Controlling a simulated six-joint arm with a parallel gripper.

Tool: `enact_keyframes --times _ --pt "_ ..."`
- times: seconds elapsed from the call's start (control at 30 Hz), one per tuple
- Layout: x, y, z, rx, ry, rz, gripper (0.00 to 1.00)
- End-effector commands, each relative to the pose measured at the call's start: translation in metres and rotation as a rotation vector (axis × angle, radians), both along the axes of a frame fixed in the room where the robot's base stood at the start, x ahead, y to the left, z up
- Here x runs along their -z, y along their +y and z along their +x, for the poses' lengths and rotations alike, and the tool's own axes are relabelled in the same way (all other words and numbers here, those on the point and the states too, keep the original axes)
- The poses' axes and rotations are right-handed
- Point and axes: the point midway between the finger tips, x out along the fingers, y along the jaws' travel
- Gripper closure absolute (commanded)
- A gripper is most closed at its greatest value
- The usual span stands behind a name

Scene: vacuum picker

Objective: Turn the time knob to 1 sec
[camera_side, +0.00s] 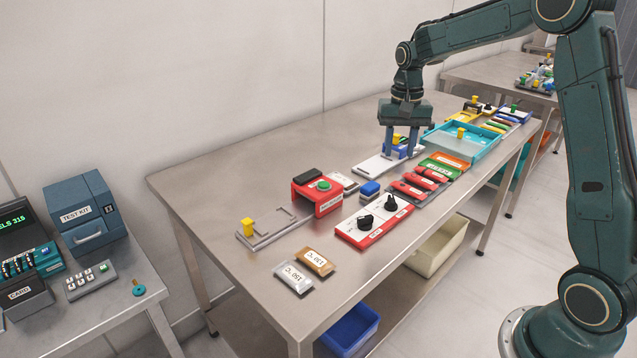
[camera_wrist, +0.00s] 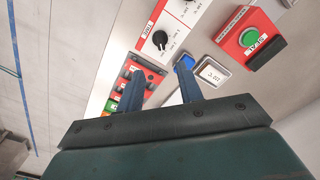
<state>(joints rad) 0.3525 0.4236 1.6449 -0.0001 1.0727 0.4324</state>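The time knob (camera_wrist: 160,40) is a black pointer knob on a white and red panel (camera_wrist: 180,14), beside a label reading TIME in the wrist view. In the side view it appears to be the farther (camera_side: 391,203) of two black knobs on the panel (camera_side: 351,232). The other knob (camera_side: 365,222) is nearer the camera. The scale marks are too small to read, so the setting cannot be told. My gripper (camera_side: 400,154) points down above the table, beyond the panel. Its blue fingers (camera_wrist: 159,70) are apart with nothing held, and the knob is clear of them.
A red box with a green button (camera_side: 318,196) stands left of the panel. A blue block (camera_side: 370,188) and a red-topped rack (camera_side: 418,182) lie close by. A white plate (camera_side: 375,166) is under my gripper. A teal tray (camera_side: 478,146) stands farther back.

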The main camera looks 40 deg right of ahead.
Motion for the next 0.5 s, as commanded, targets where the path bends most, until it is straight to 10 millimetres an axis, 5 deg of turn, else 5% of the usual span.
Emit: enact_keyframes --times 0.5 --pt "0.019 0.000 0.000 0.001 0.003 0.001 0.64"
